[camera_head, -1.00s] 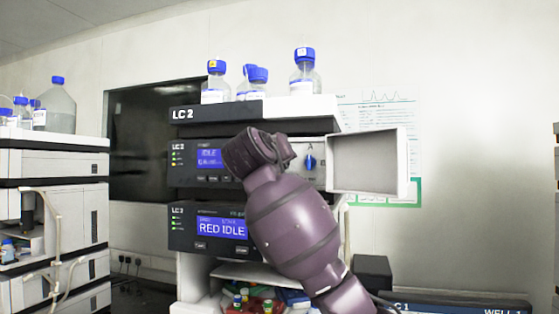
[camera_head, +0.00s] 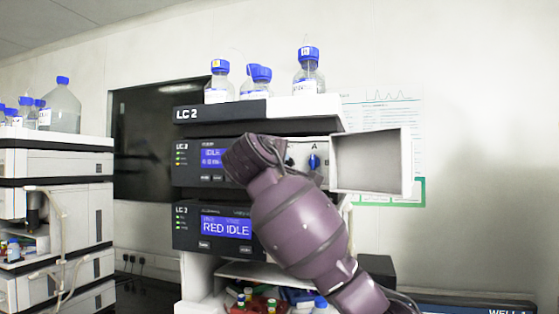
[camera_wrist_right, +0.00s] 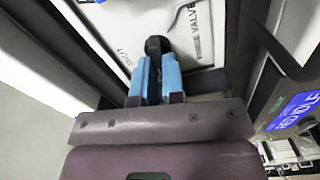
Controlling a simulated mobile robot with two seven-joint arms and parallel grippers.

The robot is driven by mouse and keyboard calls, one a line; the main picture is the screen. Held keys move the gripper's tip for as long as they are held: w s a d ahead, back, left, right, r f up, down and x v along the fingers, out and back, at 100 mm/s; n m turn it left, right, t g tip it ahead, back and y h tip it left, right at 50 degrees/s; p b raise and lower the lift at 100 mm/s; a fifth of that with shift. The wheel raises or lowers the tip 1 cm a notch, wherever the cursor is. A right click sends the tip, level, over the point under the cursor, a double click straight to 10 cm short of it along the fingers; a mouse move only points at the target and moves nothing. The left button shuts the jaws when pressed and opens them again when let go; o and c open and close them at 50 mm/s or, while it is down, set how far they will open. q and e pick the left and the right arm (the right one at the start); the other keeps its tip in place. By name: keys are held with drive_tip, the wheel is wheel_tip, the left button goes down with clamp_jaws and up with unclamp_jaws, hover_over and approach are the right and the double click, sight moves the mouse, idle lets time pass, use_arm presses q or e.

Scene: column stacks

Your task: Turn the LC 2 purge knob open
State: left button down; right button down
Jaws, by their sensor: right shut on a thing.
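The LC 2 stack (camera_head: 220,112) stands in the middle of the head view. My right arm crosses in front of its upper module (camera_head: 210,163) and hides part of the panel. In the wrist view, my right gripper (camera_wrist_right: 157,65) is shut on a black knob (camera_wrist_right: 156,44), with a light blue fingertip on each side of it. The knob stands on a white panel (camera_wrist_right: 115,28) with sideways lettering that includes "VALVE". The knob's exact angle is hard to tell. A blue knob (camera_head: 314,161) under an "A" shows right of my wrist in the head view. My left gripper is not in view.
An open white door (camera_head: 370,163) sticks out just right of my wrist. Blue-capped bottles (camera_head: 307,82) stand on top of the stack. Colored vials (camera_head: 258,303) sit in the bay below. Another instrument stack (camera_head: 50,190) stands at the left.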

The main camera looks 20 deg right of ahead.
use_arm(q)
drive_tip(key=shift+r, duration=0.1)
use_arm(e)
drive_tip(key=shift+f+n, duration=0.15)
drive_tip(key=shift+n, duration=0.85)
drive_tip(key=c, duration=1.2)
unclamp_jaws()
drive_tip(key=shift+a, duration=0.1)
